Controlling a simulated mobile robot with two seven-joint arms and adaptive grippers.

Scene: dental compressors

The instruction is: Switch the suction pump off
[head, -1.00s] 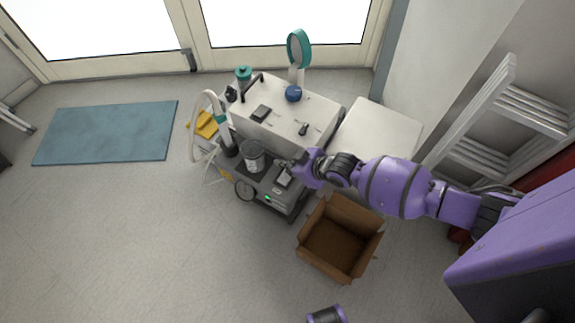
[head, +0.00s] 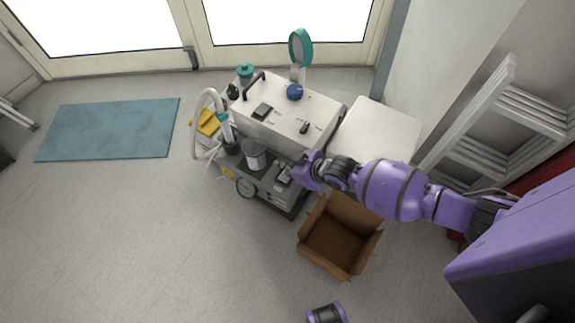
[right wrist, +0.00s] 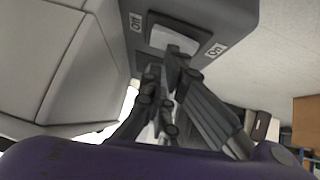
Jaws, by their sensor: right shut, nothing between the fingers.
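The suction pump is a grey unit (head: 280,193) on the low front of the cart in the head view. No green light shows on its front face now. Its light grey rocker switch (right wrist: 172,40) is in the right wrist view, in a dark frame between an "Off" label (right wrist: 135,22) on the left and an "On" label (right wrist: 216,50) on the right. My right gripper (right wrist: 168,68) is shut and empty, its fingertips at the lower edge of the rocker; I cannot tell if they touch. In the head view my right gripper (head: 292,170) is over the pump's top.
A white cabinet (head: 285,110) with a blue knob stands right behind the pump. A clear canister (head: 254,155) and hose are left of the gripper. An open cardboard box (head: 340,235) is on the floor in front.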

